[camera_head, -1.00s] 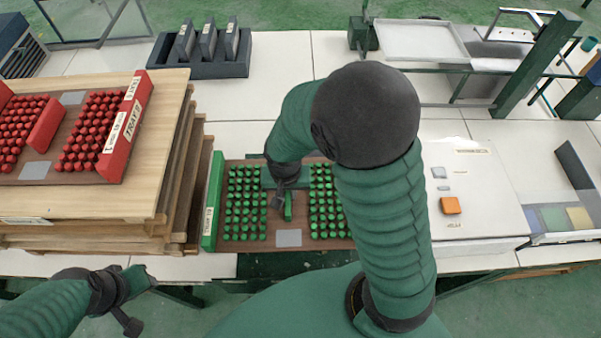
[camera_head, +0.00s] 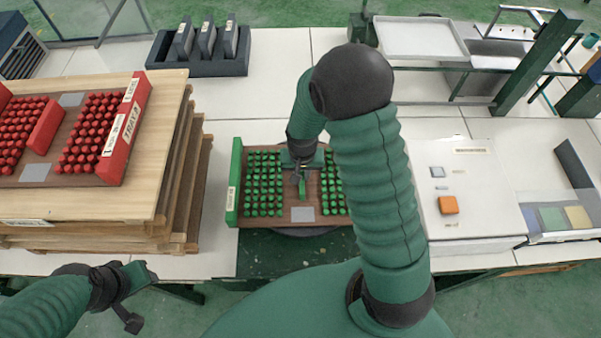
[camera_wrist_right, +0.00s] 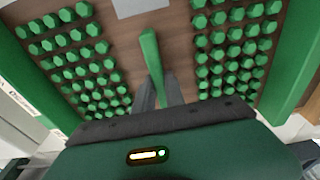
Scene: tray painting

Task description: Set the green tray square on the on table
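The green tray has a brown base, green end walls (camera_head: 234,190) and rows of green knobs (camera_head: 264,183). In the head view it is over a round dark turntable (camera_head: 305,231), whose front edge shows below the tray. The tray looks nearly square to the view; I cannot tell whether it touches the turntable. My right gripper (camera_head: 302,183) is at the tray's middle, its fingers (camera_wrist_right: 160,92) closed around the green handle (camera_wrist_right: 151,50). My right arm hides part of the tray's right side. My left gripper (camera_head: 140,282) is empty at the lower left; its finger opening is unclear.
A wooden pallet stack (camera_head: 170,170) stands close left of the tray, carrying a red tray (camera_head: 125,135). A dark rack (camera_head: 200,66) stands at the back left. The white table behind the tray is clear.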

